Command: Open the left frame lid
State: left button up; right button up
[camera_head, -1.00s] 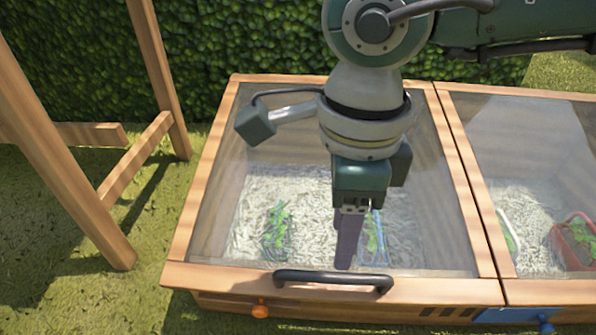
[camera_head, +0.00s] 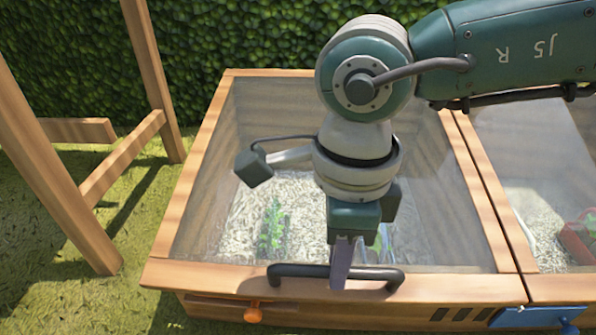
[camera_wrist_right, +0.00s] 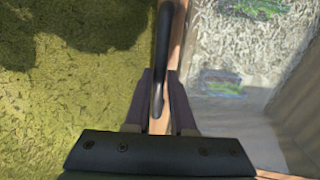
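The left frame lid (camera_head: 185,225) is a wood-edged clear panel and lies shut on the left cold frame. Its dark bar handle (camera_head: 300,270) stands at the front edge. My right gripper (camera_head: 341,265) points down at the handle, right of its middle. In the right wrist view, the two fingers (camera_wrist_right: 160,102) stand apart, one on each side of the handle (camera_wrist_right: 162,55). Whether they touch it I cannot tell. My left gripper is in neither view.
Green plants (camera_head: 272,228) stand inside under the clear panel. An orange knob (camera_head: 253,312) and a blue latch (camera_head: 540,319) are on the front. The right frame lid (camera_head: 530,130) adjoins. A wooden stand (camera_head: 60,200) is at left on grass.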

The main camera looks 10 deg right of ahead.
grip_shut()
dwell(1.0)
